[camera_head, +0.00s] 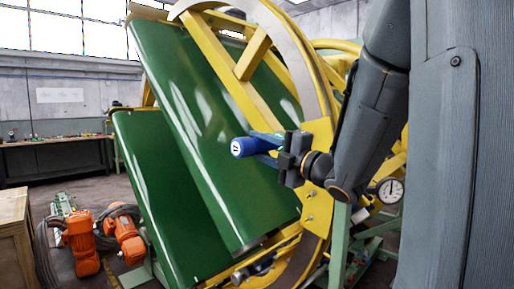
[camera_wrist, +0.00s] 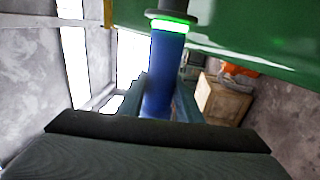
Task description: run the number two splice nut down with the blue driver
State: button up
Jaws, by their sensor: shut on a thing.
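My gripper (camera_head: 262,147) is shut on the blue driver (camera_head: 240,148), in front of the large yellow ring. A pale mark shows on the driver's near end. In the wrist view the blue driver (camera_wrist: 166,65) stands between my fingers, with a lit green band and a dark collar and shaft at its far end. The yellow splice plate (camera_head: 318,150) is on the ring, partly behind my gripper and wrist. Two bright nuts or studs, an upper one (camera_head: 311,195) and a lower one (camera_head: 310,218), show on the plate below my wrist. I cannot read any number.
Green curved panels (camera_head: 205,130) fill the ring just left of my gripper. A dial gauge (camera_head: 390,191) is at right. Orange motors (camera_head: 82,240) and a wooden crate (camera_head: 14,235) stand at lower left. A workbench (camera_head: 60,158) is against the far wall.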

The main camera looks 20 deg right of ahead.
dwell(0.3)
jog(key=shift+d, duration=0.15)
jog(key=shift+w+d+b, duration=0.2)
jog(key=shift+w+d, duration=0.15)
jog(key=shift+d, duration=0.6)
jog(key=shift+w+d+b, duration=0.25)
jog(key=shift+w+d, duration=0.05)
jog(key=shift+d, duration=0.65)
jog(key=shift+w+d+b, duration=0.2)
jog(key=shift+w+d, duration=0.15)
jog(key=shift+d, duration=0.6)
jog(key=shift+w+d+b, duration=0.15)
jog(key=shift+w+d, duration=0.05)
jog(key=shift+d, duration=0.45)
jog(key=shift+w+d+b, duration=0.15)
jog(key=shift+w+d, duration=0.05)
jog(key=shift+d, duration=0.4)
dwell(0.6)
